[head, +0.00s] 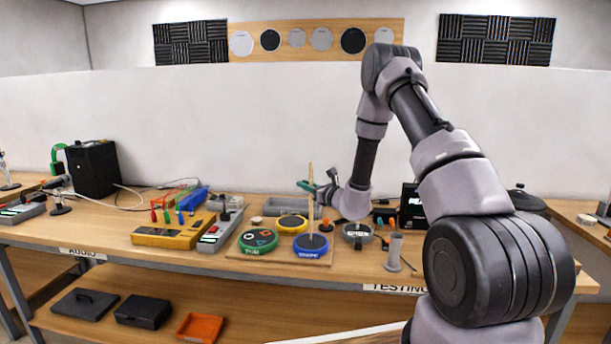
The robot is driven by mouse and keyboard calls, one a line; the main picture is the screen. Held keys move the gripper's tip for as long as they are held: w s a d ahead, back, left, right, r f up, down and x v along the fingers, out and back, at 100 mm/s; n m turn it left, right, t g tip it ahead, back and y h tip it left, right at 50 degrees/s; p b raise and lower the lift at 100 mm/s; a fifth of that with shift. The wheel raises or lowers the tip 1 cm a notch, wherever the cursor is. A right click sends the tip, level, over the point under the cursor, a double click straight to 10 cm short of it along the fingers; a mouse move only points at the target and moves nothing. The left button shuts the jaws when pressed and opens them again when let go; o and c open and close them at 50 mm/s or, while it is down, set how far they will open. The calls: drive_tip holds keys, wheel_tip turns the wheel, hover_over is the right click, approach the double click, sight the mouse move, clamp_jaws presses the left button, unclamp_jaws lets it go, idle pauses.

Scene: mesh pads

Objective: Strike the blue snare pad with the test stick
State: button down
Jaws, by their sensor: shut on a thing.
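The blue snare pad (312,253) is a round pad with a dark top and a blue rim, at the front of the wooden board on the bench. The test stick (311,207) is a thin, pale wooden stick, held nearly upright. My gripper (312,187) has teal fingers and is shut on the stick partway up. The stick's lower end appears over the dark top of the blue pad. I cannot tell whether it touches the pad.
A green pad (258,242) lies left of the blue one, a yellow pad (292,223) behind, and a grey-rimmed pad (357,234) to the right. A grey upright tube (394,251) stands further right. A yellow case (173,234) and grey device (220,230) stand left.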

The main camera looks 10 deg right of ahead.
wheel_tip(320, 180, up, 7)
idle(0.4)
idle(1.3)
